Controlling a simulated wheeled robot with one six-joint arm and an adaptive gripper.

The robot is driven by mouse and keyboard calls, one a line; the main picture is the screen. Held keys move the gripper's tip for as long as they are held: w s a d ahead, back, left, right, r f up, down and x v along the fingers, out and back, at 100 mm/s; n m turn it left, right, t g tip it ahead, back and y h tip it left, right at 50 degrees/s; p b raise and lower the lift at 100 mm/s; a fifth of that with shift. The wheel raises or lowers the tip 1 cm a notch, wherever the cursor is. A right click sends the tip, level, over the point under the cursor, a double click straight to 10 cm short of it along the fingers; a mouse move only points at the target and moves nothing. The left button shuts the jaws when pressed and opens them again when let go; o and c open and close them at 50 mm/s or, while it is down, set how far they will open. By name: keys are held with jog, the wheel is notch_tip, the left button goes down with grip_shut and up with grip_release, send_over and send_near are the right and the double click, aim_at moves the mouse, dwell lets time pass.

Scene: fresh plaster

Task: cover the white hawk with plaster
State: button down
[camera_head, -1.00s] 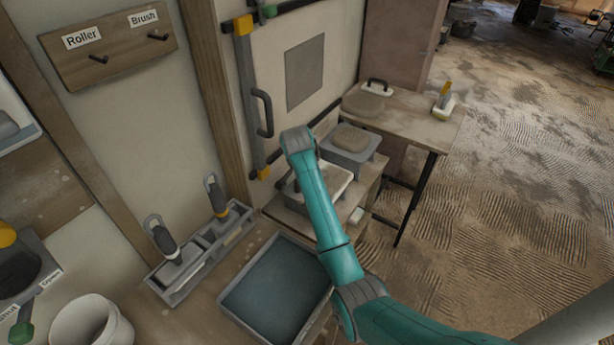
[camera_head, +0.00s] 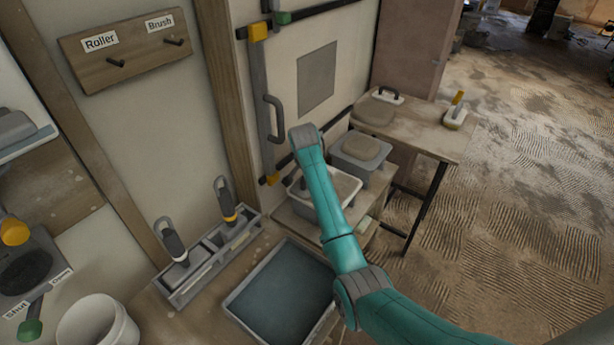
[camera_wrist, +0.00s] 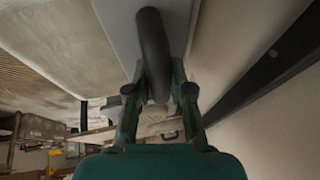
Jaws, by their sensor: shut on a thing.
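My gripper (camera_wrist: 160,90) is shut around a dark, curved handle (camera_wrist: 153,45) in the wrist view. The handle stands on a flat pale grey plate (camera_wrist: 120,25), apparently a trowel. In the head view my teal arm reaches over a pale-rimmed tray (camera_head: 348,184) beside the wall, and the gripper itself is hidden behind the arm. I cannot tell for sure which thing is the white hawk.
A wooden table (camera_head: 425,133) stands at the back, with a yellow-handled tool (camera_head: 456,113) on it. A blue-grey tray (camera_head: 285,295), a holder with two tools (camera_head: 210,253) and a white bucket (camera_head: 95,325) are nearer. The wall has a grey square (camera_head: 317,78). Open floor lies right.

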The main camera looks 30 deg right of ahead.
jog(key=shift+w+d+f, duration=0.1)
jog(key=shift+w+d, duration=0.25)
jog(key=shift+d, duration=0.65)
jog(key=shift+w+d+r, duration=0.1)
jog(key=shift+w+d, duration=0.2)
jog(key=shift+d, duration=0.65)
jog(key=shift+w+d+f, duration=0.1)
jog(key=shift+w+d, duration=0.25)
jog(key=shift+d, duration=0.65)
jog(key=shift+s+a, duration=0.25)
jog(key=shift+a, duration=0.45)
jog(key=shift+s+a, duration=0.2)
jog(key=shift+a, duration=0.45)
jog(key=shift+s+a, duration=0.35)
jog(key=shift+a, duration=0.6)
jog(key=shift+s+a, duration=0.35)
jog(key=shift+a, duration=0.65)
jog(key=shift+s+a, duration=0.35)
jog(key=shift+a, duration=0.6)
jog(key=shift+r, duration=0.2)
jog(key=shift+r, duration=3.4)
jog(key=shift+s+d, duration=0.1)
